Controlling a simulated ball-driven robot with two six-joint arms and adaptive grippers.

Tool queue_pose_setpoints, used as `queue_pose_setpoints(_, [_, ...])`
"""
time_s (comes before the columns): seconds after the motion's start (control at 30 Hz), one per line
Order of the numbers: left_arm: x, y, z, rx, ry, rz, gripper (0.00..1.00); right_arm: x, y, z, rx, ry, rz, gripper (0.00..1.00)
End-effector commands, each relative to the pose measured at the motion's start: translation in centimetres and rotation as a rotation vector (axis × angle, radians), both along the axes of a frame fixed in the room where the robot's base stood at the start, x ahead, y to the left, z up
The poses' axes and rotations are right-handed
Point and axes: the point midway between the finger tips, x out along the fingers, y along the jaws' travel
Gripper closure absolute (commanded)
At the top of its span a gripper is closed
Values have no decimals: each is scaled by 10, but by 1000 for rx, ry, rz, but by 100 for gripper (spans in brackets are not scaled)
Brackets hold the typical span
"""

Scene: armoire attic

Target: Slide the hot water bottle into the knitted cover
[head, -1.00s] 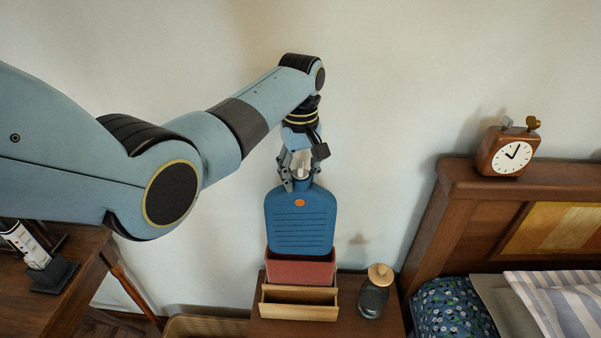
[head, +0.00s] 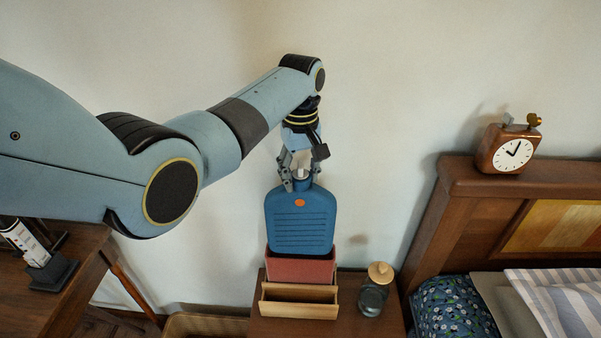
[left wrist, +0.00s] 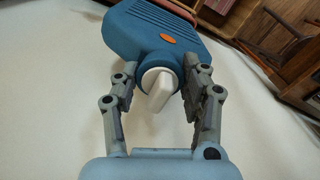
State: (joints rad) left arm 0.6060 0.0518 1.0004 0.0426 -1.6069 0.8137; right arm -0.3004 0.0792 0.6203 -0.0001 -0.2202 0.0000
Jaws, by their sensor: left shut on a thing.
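The blue hot water bottle (head: 300,222) hangs upright, neck up, with an orange oval on its ribbed front. My left gripper (head: 301,182) is shut on its neck from above. The left wrist view shows the bottle (left wrist: 150,32) beyond the fingers (left wrist: 160,92), its white stopper between them. The red knitted cover (head: 302,268) is directly below the bottle on a small wooden table. The bottle's lower edge meets the cover's top edge in the head view; I cannot tell how far it is inside. My right gripper is out of view.
A wooden holder (head: 299,302) stands right in front of the cover. A glass jar with a wooden lid (head: 375,292) stands to its right. A bed with a headboard (head: 520,175) and a clock (head: 506,149) is at the right. A desk (head: 70,275) is at the left.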

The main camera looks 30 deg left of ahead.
Motion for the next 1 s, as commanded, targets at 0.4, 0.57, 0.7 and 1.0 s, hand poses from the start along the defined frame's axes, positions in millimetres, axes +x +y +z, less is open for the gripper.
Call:
queue_pose_setpoints(0.4, [2,0,-4,0,-4,0,100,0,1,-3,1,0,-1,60])
queue_pose_setpoints(0.57, [2,0,-6,0,-5,0,100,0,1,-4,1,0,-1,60])
queue_pose_setpoints(0.7, [2,0,-7,0,-5,0,100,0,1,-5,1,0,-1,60])
queue_pose_setpoints(1.0, [2,0,-11,0,-5,0,100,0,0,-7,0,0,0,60])
